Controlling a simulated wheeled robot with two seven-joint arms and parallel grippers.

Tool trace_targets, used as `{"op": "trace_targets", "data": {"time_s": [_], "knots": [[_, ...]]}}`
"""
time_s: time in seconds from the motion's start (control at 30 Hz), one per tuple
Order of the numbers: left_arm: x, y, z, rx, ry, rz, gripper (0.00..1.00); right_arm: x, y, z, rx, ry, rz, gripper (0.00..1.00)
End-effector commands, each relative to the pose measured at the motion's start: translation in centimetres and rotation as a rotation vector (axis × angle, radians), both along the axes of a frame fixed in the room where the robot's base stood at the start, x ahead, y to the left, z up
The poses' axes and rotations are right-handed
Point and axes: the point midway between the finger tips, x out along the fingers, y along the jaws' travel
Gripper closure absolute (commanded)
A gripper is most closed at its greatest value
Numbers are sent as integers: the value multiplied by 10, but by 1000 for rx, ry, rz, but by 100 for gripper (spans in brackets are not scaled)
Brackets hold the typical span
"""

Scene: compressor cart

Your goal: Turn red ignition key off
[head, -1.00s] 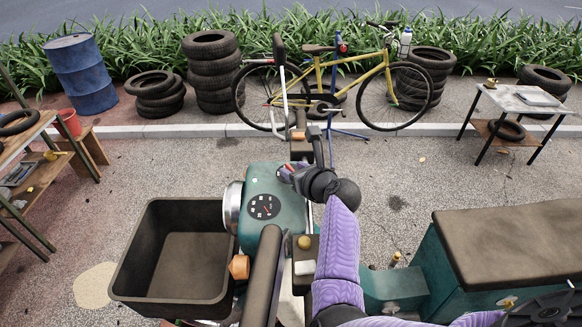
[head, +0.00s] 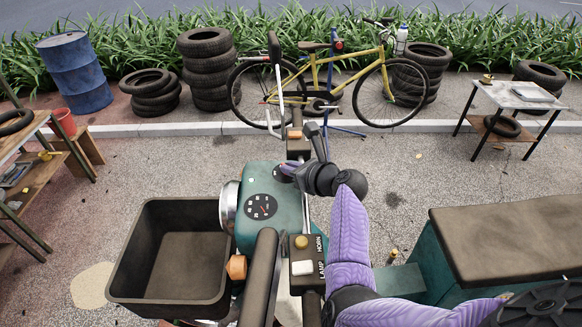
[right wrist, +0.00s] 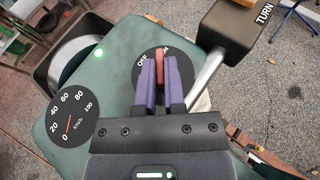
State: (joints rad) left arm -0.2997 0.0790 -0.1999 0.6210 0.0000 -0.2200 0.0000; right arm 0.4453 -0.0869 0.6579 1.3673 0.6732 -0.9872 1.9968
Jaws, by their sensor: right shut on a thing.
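The red ignition key (right wrist: 160,66) sits on a round black switch plate (right wrist: 142,66) with OFF and ON lettering, on top of the green scooter housing (right wrist: 120,35). The key stands on the ON side, partly covering that word. My right gripper (right wrist: 160,72) is shut on the key, one purple finger on each side. In the head view my right gripper (head: 288,170) reaches over the housing from the right and hides the key. My left gripper is not in view.
A speedometer (head: 260,207) and a lit green lamp (right wrist: 98,52) are on the housing. A handlebar switch box (head: 304,258) marked HORN and LAMP is close to my right forearm. A dark basket (head: 130,262) is at left. A TURN box (right wrist: 235,30) is beside my right gripper.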

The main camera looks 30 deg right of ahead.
Motion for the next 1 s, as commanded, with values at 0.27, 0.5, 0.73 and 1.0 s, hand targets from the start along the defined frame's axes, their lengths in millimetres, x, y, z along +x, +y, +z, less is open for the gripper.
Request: {"op": "trace_targets", "data": {"time_s": [0.27,0.5,0.73,1.0], "knots": [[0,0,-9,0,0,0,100,3,-6,0,-2,-4,254,100],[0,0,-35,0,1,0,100,5,-9,-3,-2,-8,481,100],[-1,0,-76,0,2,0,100,8,-10,-6,-1,-11,669,100],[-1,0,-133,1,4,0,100,12,-11,-8,0,-12,804,100]]}}
